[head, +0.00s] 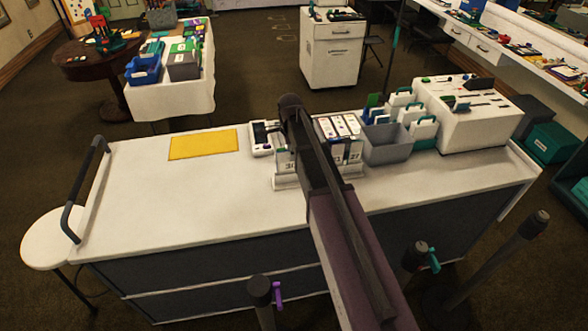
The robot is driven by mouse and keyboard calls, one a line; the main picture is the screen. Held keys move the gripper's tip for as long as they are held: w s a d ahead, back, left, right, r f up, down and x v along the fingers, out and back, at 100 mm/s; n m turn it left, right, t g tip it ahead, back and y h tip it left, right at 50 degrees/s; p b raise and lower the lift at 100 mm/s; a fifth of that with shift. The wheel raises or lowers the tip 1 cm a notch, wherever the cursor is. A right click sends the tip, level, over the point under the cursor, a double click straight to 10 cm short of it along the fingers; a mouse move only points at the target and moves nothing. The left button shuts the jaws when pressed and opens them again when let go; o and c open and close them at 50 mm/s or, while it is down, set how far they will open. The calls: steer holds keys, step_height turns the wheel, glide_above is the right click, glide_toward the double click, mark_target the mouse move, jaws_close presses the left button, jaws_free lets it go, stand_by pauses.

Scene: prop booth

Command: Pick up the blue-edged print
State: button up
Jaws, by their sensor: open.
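Several white upright prints or cards (340,126) stand in a white rack on the counter, just right of my dark arm link. They have small dark marks along their tops, and some fronts carry dark printed figures. At this size I cannot tell which one is the blue-edged print. My arm crosses the counter and covers part of the rack, with another white piece of it (285,160) showing on the left. I cannot make out my gripper or its fingers; they are hidden behind the arm or outside the picture.
A yellow mat (203,144) lies on the clear left part of the white counter (150,200). A small white device (262,140) is left of my arm. A grey bin (388,145) and a large white machine (465,115) stand right. Posts (262,292) stand in front.

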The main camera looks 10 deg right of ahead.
mark_target(291, 166)
steer(key=shift+f+b, duration=1.25)
steer(key=shift+f, duration=0.3)
jaws_close()
